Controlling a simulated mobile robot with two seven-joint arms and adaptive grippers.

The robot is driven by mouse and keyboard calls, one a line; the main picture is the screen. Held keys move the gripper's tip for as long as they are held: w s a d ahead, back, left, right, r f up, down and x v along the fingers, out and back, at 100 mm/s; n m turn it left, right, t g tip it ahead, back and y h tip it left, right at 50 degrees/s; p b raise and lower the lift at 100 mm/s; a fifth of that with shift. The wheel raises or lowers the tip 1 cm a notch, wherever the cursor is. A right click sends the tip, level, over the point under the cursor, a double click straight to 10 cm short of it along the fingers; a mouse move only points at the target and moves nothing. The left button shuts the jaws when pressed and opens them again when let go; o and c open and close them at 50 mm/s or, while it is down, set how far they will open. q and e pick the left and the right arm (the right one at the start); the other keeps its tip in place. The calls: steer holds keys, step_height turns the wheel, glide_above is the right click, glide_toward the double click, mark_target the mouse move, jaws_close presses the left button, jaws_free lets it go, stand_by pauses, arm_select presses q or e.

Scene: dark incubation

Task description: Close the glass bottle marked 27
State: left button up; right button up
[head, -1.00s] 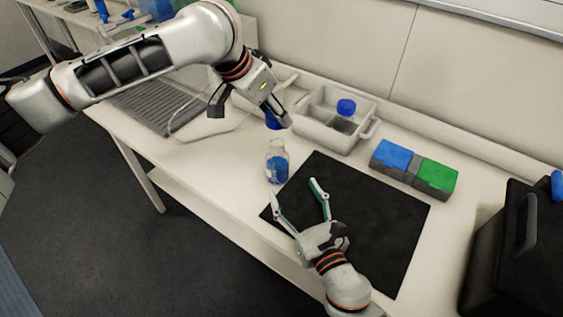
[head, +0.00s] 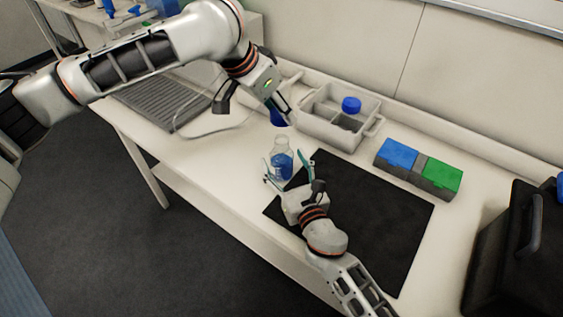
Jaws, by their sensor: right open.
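A clear glass bottle (head: 282,162) with blue liquid stands upright at the back left edge of the black mat. Its neck looks uncapped, and no number is readable on it. My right gripper (head: 286,170) is open, its two fingers spread on either side of the bottle's lower part; I cannot tell whether they touch it. My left gripper (head: 284,110) reaches in from the upper left, above and behind the bottle. A blue cap (head: 277,118) shows at its fingertips and appears held there, partly hidden by the finger.
A white divided tray (head: 369,138) stands behind, with another blue cap (head: 351,104) in it. Blue (head: 397,153) and green (head: 442,177) blocks sit to the right. The black mat (head: 385,225) is otherwise clear. A black case (head: 505,255) stands at far right.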

mark_target(279, 135)
steer(key=shift+x, duration=0.85)
steer(key=c, duration=1.7)
arm_select(q)
steer(key=shift+f, duration=2.5)
steer(key=shift+f, duration=0.85)
steer(key=shift+f, duration=0.6)
